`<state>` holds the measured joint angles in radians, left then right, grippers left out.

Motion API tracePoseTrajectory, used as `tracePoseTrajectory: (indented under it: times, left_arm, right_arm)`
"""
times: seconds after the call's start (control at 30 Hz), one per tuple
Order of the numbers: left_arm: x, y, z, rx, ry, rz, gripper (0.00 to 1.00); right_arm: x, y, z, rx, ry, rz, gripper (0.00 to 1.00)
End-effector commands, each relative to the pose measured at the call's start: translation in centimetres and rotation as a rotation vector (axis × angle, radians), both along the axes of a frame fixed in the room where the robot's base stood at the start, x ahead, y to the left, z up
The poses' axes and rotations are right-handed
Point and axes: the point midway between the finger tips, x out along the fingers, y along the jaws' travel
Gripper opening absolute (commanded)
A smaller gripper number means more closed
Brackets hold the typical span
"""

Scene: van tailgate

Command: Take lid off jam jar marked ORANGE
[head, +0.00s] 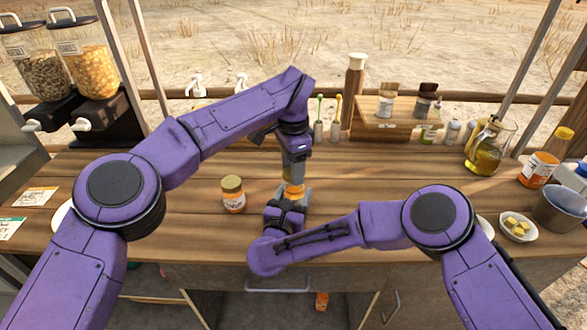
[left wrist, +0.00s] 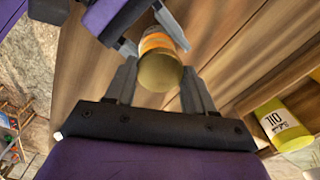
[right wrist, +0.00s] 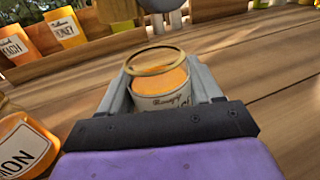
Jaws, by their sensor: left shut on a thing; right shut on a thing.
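An orange jam jar (head: 294,189) stands near the middle of the counter. In the right wrist view the jar (right wrist: 160,103) shows a pale label, partly hidden, and a gold ring at its open-looking top. My right gripper (head: 288,204) is shut around this jar's sides. My left gripper (head: 293,163) comes from above and is shut on a gold lid (left wrist: 159,73). In the head view the lid appears just above the jar; whether they still touch is hard to tell.
Another orange jar (head: 233,196) with a gold lid stands to the left; its label ends in "MON" in the right wrist view (right wrist: 22,150). A wooden shelf (head: 383,132) with jars stands behind. An oil jug (head: 487,150) and a butter bowl (head: 517,230) are at right.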

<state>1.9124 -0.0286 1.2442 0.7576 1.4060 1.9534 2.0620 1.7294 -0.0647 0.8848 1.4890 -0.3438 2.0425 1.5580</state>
Motion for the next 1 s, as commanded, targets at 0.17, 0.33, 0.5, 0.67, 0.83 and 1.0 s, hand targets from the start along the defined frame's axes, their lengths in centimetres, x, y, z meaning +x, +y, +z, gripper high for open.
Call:
tracePoseTrajectory:
  times: [0.17, 0.33, 0.5, 0.67, 0.83, 1.0]
  left_arm:
    - [0.0, 0.0, 2.8, 0.000, -0.003, 0.002, 0.17]
    - [0.0, 0.0, 3.5, -0.001, -0.001, 0.000, 0.17]
    - [0.0, 0.0, 3.4, -0.001, -0.001, 0.000, 0.17]
    - [0.0, 0.0, 3.4, -0.001, 0.000, 0.000, 0.17]
    - [0.0, 0.0, 3.4, -0.001, 0.000, 0.000, 0.17]
    - [0.0, 0.0, 2.7, -0.001, 0.000, 0.000, 0.17]
  right_arm:
    - [0.0, 0.0, 0.1, 0.000, -0.002, 0.001, 0.00]
    - [0.0, 0.0, 0.1, 0.000, -0.002, 0.001, 0.00]
    - [0.0, 0.0, 0.1, 0.001, -0.001, 0.001, 0.83]
    - [0.0, 0.0, 0.1, 0.000, -0.001, 0.000, 0.94]
    - [-0.1, 0.1, 0.0, 0.000, -0.001, 0.001, 0.94]
    - [-2.5, 0.9, -0.1, 0.000, -0.002, 0.006, 0.94]
